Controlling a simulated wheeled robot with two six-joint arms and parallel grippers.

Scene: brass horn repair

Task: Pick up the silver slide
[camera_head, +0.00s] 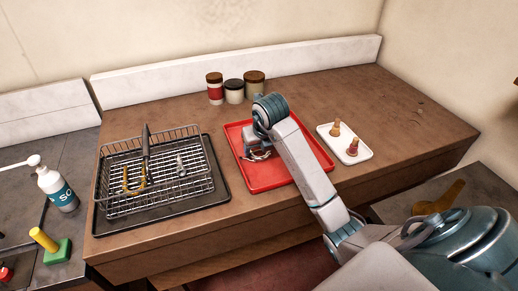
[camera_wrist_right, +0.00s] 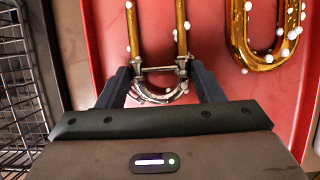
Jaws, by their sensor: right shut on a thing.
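The silver slide (camera_wrist_right: 160,95) shows in the right wrist view as a silver bow with a cross brace, joined to two gold tubes that carry white spots. In the head view its silver part (camera_head: 258,155) shows low in the red tray (camera_head: 235,133), partly hidden by my right arm. My right gripper (camera_wrist_right: 161,80) has one dark finger on each side of the silver bow and is shut on it. In the head view the right gripper (camera_head: 257,148) is over the tray. My left gripper is not in view.
A gold U-shaped tube (camera_wrist_right: 262,58) with white spots lies in the tray beside the slide. A wire rack (camera_head: 195,185) stands left, holding a gold piece and a small silver piece. A white tray (camera_head: 355,158) is right; jars (camera_head: 234,91) stand behind.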

